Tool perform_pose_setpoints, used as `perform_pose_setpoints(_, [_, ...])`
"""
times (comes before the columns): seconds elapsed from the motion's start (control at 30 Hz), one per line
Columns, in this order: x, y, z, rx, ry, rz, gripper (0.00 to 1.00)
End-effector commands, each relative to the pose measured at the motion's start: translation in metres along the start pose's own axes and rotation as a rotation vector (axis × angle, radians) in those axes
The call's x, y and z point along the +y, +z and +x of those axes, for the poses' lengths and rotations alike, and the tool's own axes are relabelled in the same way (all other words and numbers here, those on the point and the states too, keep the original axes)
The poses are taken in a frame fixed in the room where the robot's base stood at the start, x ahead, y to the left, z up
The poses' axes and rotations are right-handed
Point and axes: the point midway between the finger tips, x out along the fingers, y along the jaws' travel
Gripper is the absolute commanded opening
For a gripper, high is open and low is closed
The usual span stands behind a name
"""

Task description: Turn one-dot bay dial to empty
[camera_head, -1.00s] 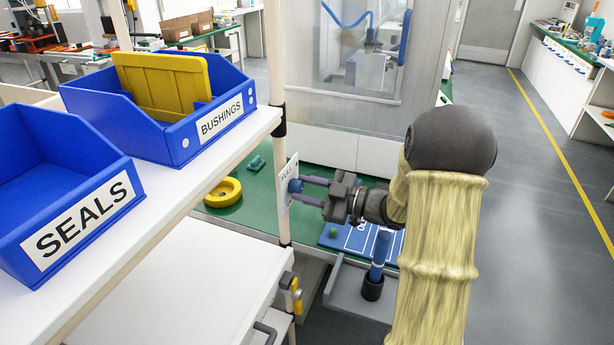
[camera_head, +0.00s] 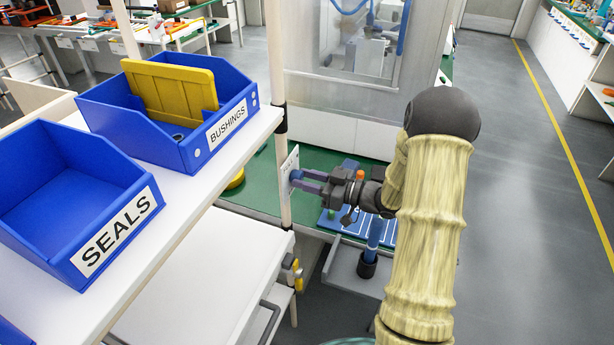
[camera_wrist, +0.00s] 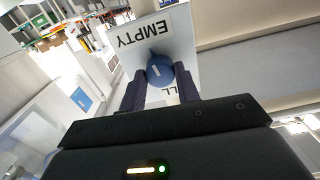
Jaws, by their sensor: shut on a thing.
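A blue round dial (camera_wrist: 158,71) with a short white mark sits on a white plate (camera_wrist: 180,38). The plate reads EMPTY, upside down in the wrist view, with the letters LL partly showing on the dial's other side. I cannot tell which word the mark points at. The plate (camera_head: 288,182) also shows in the head view, fixed to a pale post. My gripper (camera_wrist: 160,86) is shut on the dial, one dark finger on each side. In the head view my gripper (camera_head: 300,180) reaches the plate from the right. No dots are visible on the plate.
Blue bins marked SEALS (camera_head: 95,215) and BUSHINGS (camera_head: 185,140) stand on a white shelf at left. Below is a white cart top (camera_head: 195,270). A green bench (camera_head: 262,185) with a blue board lies behind my gripper. Grey floor is open at right.

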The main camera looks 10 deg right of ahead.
Motion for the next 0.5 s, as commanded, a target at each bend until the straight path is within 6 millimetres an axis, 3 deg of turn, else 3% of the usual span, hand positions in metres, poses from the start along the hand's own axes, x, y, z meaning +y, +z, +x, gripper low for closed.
perform_pose_setpoints(0.27, [-0.0008, 0.0038, -0.0009, -0.007, 0.0, 0.007, 0.09])
perform_pose_setpoints(0.3, [-0.0008, 0.0038, -0.0009, -0.007, 0.0, 0.007, 0.36])
perform_pose_setpoints(0.4, [-0.0006, 0.0032, -0.0008, -0.006, 0.0, 0.006, 0.54])
perform_pose_setpoints(0.5, [-0.0005, 0.0024, -0.0005, -0.004, 0.0, 0.004, 0.54])
